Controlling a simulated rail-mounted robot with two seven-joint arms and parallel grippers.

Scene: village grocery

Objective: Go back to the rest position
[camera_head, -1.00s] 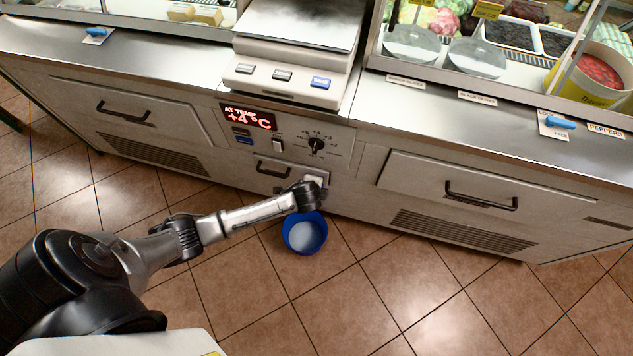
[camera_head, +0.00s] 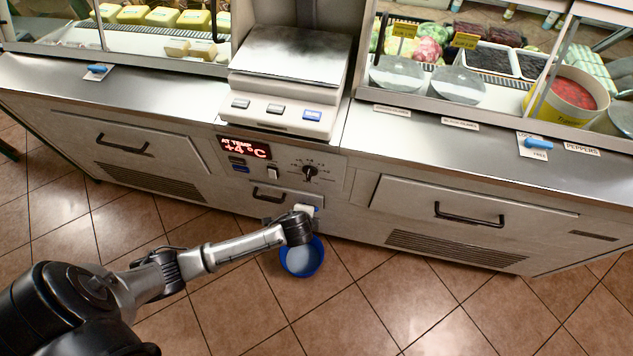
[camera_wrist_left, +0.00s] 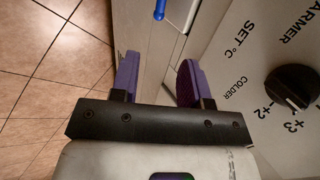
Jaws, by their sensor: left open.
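My left arm comes in from the left in the head view, and my left gripper (camera_head: 304,209) is low in front of the counter's control panel, just below the dial (camera_head: 310,172). Its fingertips are hard to make out there. In the left wrist view, my left gripper (camera_wrist_left: 157,78) has its two purple-padded fingers apart, with nothing between them. The dial (camera_wrist_left: 291,87) is to their right, on a white panel with "SET °C", "COLDER" and "WARMER" marks. My right gripper is in neither view.
A blue bowl (camera_head: 302,268) with whitish contents is on the tiled floor below my left wrist. The counter has drawer handles (camera_head: 468,215), a red "+4°C" display (camera_head: 244,147) and a scale (camera_head: 289,56) on top. Open floor (camera_head: 400,300) lies in front.

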